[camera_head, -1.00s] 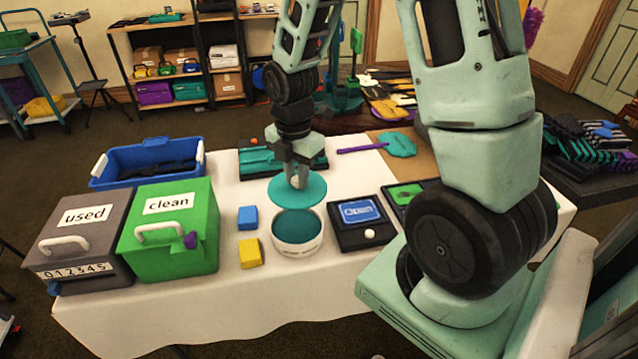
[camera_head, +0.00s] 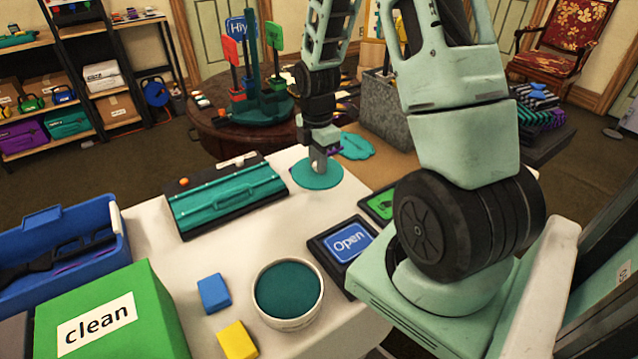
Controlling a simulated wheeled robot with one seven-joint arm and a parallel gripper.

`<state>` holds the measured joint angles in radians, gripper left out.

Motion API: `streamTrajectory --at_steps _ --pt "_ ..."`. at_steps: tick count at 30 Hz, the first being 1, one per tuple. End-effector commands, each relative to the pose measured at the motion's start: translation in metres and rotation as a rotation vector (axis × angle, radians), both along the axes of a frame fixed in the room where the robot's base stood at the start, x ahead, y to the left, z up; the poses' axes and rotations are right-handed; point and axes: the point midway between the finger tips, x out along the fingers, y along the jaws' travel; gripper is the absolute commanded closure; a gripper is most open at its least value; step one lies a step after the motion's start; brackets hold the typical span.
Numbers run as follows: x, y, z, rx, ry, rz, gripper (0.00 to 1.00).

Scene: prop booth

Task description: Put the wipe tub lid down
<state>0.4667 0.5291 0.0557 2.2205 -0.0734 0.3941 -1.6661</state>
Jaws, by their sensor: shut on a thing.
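The wipe tub lid is a round teal disc (camera_head: 304,176) with a pale knob. My gripper (camera_head: 319,165) is shut on the knob, and the lid is held flat over or on the white tablecloth, right of the teal case. I cannot tell whether the lid touches the cloth. The wipe tub (camera_head: 288,292) stands uncovered at the front of the table. It is round and white, with teal showing inside.
A teal case (camera_head: 228,197) lies left of the lid. A teal flat piece (camera_head: 357,146) lies just behind it. Blue (camera_head: 214,293) and yellow (camera_head: 238,341) blocks and a green "clean" box (camera_head: 110,315) are left of the tub.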

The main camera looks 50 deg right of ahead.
Motion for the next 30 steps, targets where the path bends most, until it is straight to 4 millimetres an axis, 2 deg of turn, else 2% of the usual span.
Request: streamTrajectory --at_steps 3,7,15,27,28,30 --pt "-0.001 0.000 -0.018 0.000 0.004 0.002 1.00" --pt "0.000 0.000 -0.029 0.001 0.002 0.002 1.00" --pt "0.000 0.000 -0.064 -0.001 0.001 0.002 1.00" --pt "0.000 0.000 -0.070 -0.001 -0.001 0.002 1.00" --pt "0.000 0.000 -0.070 -0.001 -0.001 0.002 0.76" --pt "0.000 0.000 -0.069 -0.001 -0.001 0.002 0.57"
